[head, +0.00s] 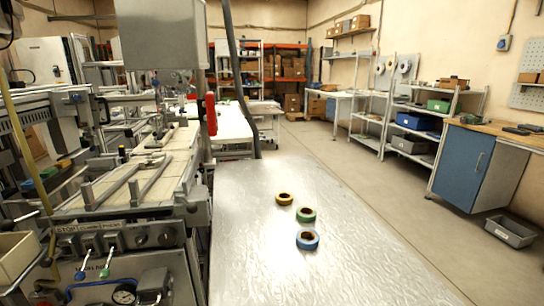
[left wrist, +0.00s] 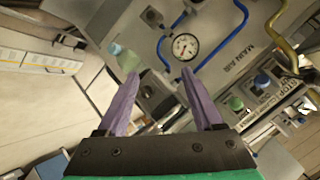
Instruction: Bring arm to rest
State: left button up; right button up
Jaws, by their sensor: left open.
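My left gripper (left wrist: 161,82) shows in the left wrist view with its two purple fingers apart and nothing between them. Behind the fingers is the front panel of a machine with a gauge (left wrist: 185,46) and blue tubes. Neither arm shows in the head view, and my right gripper is in no view. A yellow tape reel (head: 284,194), a green tape reel (head: 306,210) and a blue tape reel (head: 307,233) lie flat in a loose row on the metal table (head: 260,270), apart from each other.
The machine (head: 130,190) with its frame and panel stands left of the table. A blue cabinet (head: 465,165) and a grey bin (head: 511,230) stand at the right. Shelves line the back. The floor right of the table is open, and most of the table top is clear.

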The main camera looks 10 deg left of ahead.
pick_arm(q)
jog(key=s+d+f+n+g+h, duration=0.1)
jog(key=s+d+f+g+h, duration=0.45)
jog(key=d+f, duration=0.5)
notch_tip(320, 180, down, 12)
jog(key=d+g+p, duration=0.2)
jog(key=p, duration=0.2)
jog(key=s+a+f+p, duration=0.1)
jog(key=s+f+p, duration=0.1)
jog(key=s+f, duration=0.5)
jog(key=s+a+f+g+p, duration=0.1)
jog(key=s+a+f+p, duration=0.1)
jog(key=s+f, duration=0.6)
jog(key=s+p, duration=0.1)
jog(key=s, duration=0.3)
jog(key=shift+s+a, duration=0.2)
jog(key=shift+a+f, duration=0.1)
jog(key=shift+f, duration=0.05)
